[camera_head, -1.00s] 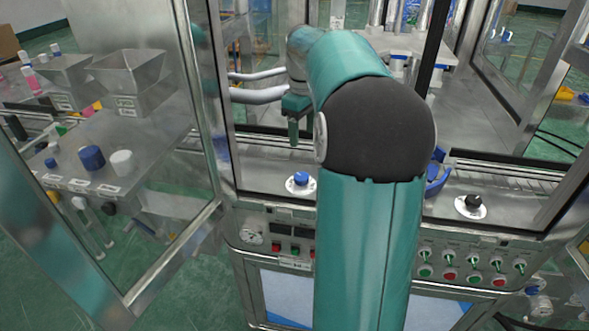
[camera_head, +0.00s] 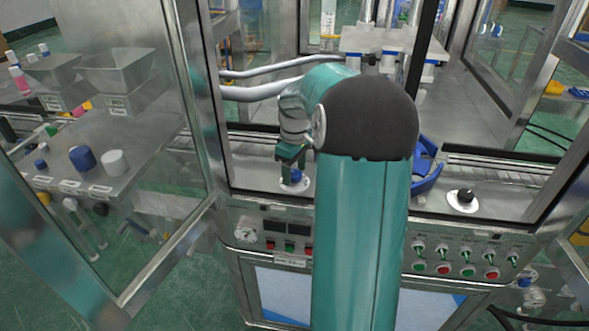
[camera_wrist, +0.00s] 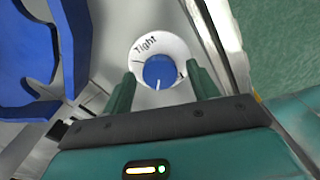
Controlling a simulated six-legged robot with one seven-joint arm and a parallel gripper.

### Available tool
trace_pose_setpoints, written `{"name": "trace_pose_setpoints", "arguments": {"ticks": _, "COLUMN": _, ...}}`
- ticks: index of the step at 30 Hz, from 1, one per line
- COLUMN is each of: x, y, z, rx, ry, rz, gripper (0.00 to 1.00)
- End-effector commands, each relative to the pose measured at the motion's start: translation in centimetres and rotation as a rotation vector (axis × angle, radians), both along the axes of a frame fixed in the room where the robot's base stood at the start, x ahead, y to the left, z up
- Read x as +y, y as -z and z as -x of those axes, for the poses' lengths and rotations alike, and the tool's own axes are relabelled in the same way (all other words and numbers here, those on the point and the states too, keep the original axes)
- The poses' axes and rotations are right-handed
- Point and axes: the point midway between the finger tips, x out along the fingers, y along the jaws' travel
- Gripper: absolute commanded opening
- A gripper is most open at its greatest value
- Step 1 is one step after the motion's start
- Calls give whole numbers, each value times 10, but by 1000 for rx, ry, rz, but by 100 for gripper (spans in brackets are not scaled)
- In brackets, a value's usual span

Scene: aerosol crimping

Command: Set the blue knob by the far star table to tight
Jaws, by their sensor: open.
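The blue knob (camera_head: 296,176) sits on a white round dial plate on the machine's front ledge. In the wrist view the blue knob (camera_wrist: 160,70) shows a white pointer line directed down, toward my gripper. The word "Tight" (camera_wrist: 145,44) is printed at the dial's upper left; a mark at its right edge is unreadable. My gripper (camera_wrist: 163,88) is open, its two green fingers on either side of the knob's lower part, with visible gaps. In the head view my gripper (camera_head: 290,155) hangs just above and partly in front of the knob.
A blue star-shaped part (camera_head: 427,170) stands right of my arm; a blue star-shaped part (camera_wrist: 28,45) also fills the wrist view's left. A black knob (camera_head: 464,197) is farther right on the ledge. Metal door frames and a button panel (camera_head: 465,257) are close by.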

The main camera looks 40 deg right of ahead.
Motion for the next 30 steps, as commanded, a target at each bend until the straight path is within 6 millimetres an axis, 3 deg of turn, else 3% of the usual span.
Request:
{"name": "trace_pose_setpoints", "arguments": {"ticks": 6, "x": 0, "y": 1, "z": 0, "rx": 0, "ry": 0, "rz": 0, "gripper": 59}}
{"name": "trace_pose_setpoints", "arguments": {"ticks": 13, "x": 0, "y": 0, "z": 0, "rx": 0, "ry": 0, "rz": 0, "gripper": 16}}
{"name": "trace_pose_setpoints", "arguments": {"ticks": 23, "x": 0, "y": 0, "z": -1, "rx": 0, "ry": 28, "rz": 1, "gripper": 15}}
{"name": "trace_pose_setpoints", "arguments": {"ticks": 30, "x": 0, "y": 0, "z": -1, "rx": 0, "ry": 139, "rz": 2, "gripper": 15}}
